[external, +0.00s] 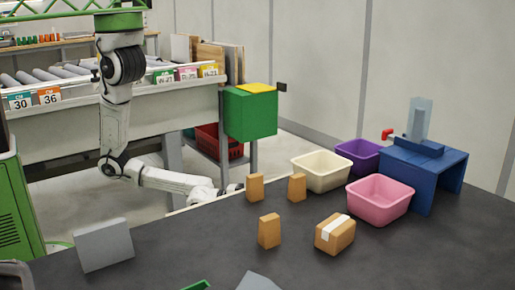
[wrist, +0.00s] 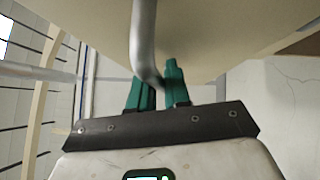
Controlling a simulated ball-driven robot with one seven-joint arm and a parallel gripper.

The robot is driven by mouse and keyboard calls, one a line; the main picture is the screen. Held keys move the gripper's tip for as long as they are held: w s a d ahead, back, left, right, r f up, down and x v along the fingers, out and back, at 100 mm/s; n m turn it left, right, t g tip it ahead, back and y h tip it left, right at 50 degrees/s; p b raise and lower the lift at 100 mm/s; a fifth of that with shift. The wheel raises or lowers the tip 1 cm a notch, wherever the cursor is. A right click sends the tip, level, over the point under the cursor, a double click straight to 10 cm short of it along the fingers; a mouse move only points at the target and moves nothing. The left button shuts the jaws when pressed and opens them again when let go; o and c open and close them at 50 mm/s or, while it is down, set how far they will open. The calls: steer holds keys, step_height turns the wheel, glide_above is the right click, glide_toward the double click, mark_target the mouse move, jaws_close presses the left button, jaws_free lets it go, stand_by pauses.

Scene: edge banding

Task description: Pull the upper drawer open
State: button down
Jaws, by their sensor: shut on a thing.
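In the wrist view, a grey metal bar handle (wrist: 144,38) runs down from the top and bends towards a broad beige panel (wrist: 225,30), which looks like a drawer front. My gripper (wrist: 158,84) has its two green fingers closed around the lower bend of the handle. Whether this is the upper drawer, and how far it stands out, I cannot tell. In the external view, my arm reaches down behind the dark table's far edge, and the fingers, handle and drawer are hidden there.
The dark table (external: 300,262) holds several small tan blocks, a taped box (external: 335,234), a cream bin (external: 320,173), a pink bin (external: 380,200), a purple bin (external: 358,152) and a blue stand (external: 425,175). A roller conveyor (external: 60,120) and a green box (external: 249,113) stand behind.

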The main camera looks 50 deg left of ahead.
steer(key=a, duration=2.4)
steer(key=shift+a+p, duration=0.35)
steer(key=shift+a, duration=0.05)
steer(key=shift+s, duration=0.1)
steer(key=c, duration=1.2)
jaws_free()
steer(key=v, duration=1)
steer(key=shift+s+a+f, duration=0.1)
steer(key=shift+s+a, duration=0.15)
steer(key=shift+a, duration=0.05)
